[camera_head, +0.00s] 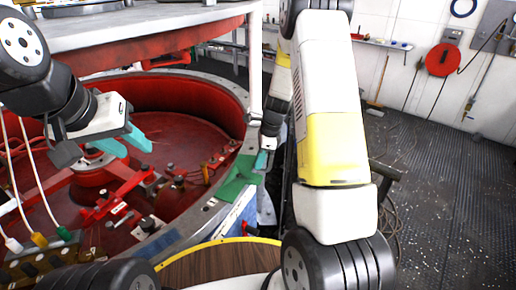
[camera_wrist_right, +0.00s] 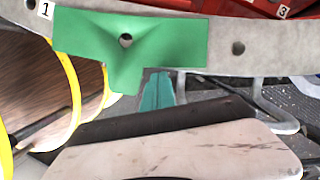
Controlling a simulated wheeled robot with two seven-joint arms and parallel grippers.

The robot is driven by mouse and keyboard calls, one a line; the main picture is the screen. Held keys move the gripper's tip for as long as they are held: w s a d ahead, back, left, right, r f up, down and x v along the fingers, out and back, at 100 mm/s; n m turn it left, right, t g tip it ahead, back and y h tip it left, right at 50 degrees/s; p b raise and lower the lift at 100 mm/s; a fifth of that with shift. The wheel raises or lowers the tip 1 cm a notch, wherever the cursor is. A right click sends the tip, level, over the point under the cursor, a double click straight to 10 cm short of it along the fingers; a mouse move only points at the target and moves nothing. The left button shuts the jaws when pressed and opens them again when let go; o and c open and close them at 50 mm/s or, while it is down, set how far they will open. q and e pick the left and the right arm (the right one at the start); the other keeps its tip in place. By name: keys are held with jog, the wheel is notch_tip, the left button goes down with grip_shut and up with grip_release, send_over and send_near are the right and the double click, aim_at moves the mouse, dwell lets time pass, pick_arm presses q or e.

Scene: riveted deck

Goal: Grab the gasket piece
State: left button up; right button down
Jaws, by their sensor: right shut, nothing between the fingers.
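The gasket piece (camera_head: 238,176) is a flat green sheet lying on the grey metal rim (camera_head: 210,217) of the red round housing. In the right wrist view the green gasket piece (camera_wrist_right: 180,42) dips around a dark hole, and a flap hangs over the rim's edge. My right gripper (camera_head: 262,160) is beside the gasket piece at its right. In the wrist view its teal fingertips (camera_wrist_right: 158,90) are together and empty, just below the green sheet; I cannot tell whether they touch it. My left gripper (camera_head: 124,143) has its teal fingers apart and empty, above the red housing.
A round wooden top with a yellow edge (camera_head: 215,262) stands in front of the rim. Red fittings (camera_head: 125,195) sit inside the housing. A white upright post (camera_head: 254,70) rises behind the right gripper. Floor to the right is mostly clear, with a red reel (camera_head: 443,60) on the wall.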

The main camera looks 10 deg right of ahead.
jog(key=shift+a, duration=0.3)
jog(key=shift+w+a, duration=0.15)
jog(key=shift+a, duration=0.65)
jog(key=shift+d, duration=0.1)
